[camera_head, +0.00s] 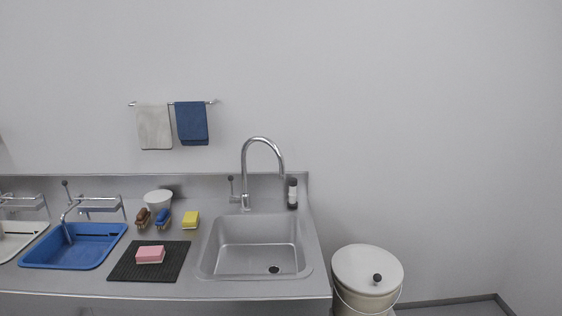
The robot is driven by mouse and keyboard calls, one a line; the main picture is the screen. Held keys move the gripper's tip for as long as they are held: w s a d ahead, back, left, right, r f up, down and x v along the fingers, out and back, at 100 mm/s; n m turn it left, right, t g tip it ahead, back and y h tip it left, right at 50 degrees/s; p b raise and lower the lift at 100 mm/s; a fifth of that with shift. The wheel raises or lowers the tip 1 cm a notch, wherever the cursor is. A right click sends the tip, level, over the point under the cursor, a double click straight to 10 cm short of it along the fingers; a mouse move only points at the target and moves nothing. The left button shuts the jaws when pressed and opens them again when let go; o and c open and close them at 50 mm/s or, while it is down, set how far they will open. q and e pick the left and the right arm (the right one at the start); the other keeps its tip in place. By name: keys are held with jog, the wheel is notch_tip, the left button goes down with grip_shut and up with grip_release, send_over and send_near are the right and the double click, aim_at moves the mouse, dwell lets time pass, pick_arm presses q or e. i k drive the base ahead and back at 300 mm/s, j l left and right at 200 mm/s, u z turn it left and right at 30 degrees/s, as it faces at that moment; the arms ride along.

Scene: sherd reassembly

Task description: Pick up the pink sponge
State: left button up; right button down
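The pink sponge (150,254) lies flat on a black ribbed mat (176,262) on the steel counter, left of the steel sink. Its top is pink with a paler layer below. Nothing covers it. Neither of my grippers shows in the head view, so I see nothing in contact with the sponge.
A blue basin (72,250) is left of the mat, and the steel sink (256,262) with a tall faucet (244,175) is right. Behind are a yellow sponge (191,220), brown brush (143,218), blue brush (162,218) and white bowl (158,198). A lidded bucket (366,272) stands right.

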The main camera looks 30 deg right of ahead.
aim_at(149, 255)
jog(key=i+l+u, duration=0.45)
jog(key=i+l, duration=0.3)
jog(key=i, duration=0.15)
